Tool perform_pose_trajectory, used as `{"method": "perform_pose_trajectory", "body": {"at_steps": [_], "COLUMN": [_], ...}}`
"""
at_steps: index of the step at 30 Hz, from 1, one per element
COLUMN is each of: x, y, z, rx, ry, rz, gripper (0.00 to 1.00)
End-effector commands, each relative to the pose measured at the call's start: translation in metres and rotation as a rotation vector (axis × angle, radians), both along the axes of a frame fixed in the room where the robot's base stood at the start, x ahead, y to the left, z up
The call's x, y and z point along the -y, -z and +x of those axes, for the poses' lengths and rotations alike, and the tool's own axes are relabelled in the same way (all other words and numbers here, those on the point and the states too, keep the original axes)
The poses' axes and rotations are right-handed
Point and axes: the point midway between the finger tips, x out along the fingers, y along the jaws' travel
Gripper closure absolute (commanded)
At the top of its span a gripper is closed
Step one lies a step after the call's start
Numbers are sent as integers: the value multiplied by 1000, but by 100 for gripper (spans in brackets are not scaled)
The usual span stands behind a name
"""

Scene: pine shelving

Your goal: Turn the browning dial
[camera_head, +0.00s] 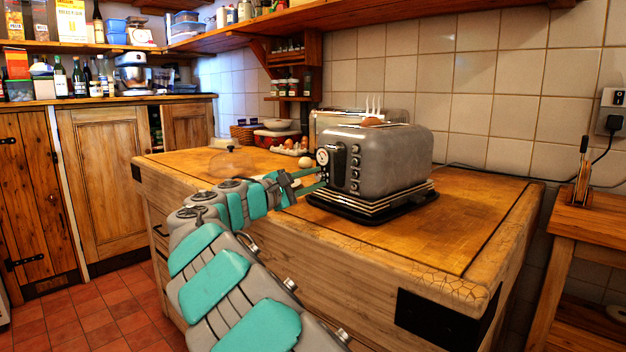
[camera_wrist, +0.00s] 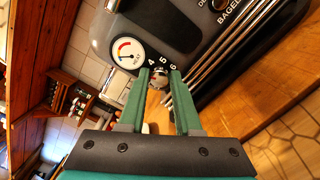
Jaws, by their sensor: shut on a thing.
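A grey toaster (camera_head: 385,160) stands on a black base on the wooden counter, its control side facing my arm. In the wrist view, the toaster (camera_wrist: 185,30) fills the upper part, with a round red-and-blue gauge (camera_wrist: 128,52) on its dark panel. The browning dial (camera_wrist: 159,77) is a small metallic knob below the numbers 4, 5 and 6. My gripper (camera_wrist: 160,80) is shut on the dial, with one green finger on each side of it. In the head view, my gripper (camera_head: 318,187) reaches the toaster's lower left side, and the dial is hard to make out there.
The wooden counter (camera_head: 480,215) has clear room right of the toaster. An egg carton (camera_head: 290,147), a bowl and a basket stand behind, left of the toaster. A tiled wall is behind. A socket with a plugged cord (camera_head: 614,122) is at right.

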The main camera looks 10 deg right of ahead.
Motion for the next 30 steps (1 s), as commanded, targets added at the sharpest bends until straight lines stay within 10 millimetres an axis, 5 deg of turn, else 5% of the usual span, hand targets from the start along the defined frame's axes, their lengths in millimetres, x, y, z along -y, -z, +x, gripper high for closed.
{"method": "perform_pose_trajectory", "body": {"at_steps": [24, 25, 30], "x": [-1, -1, 0], "y": [2, 2, 1], "z": [1, 1, 0], "rx": [-104, -104, -103], "ry": [-2, -2, -2], "rz": [-57, -57, -57], "gripper": [100, 64, 45]}}
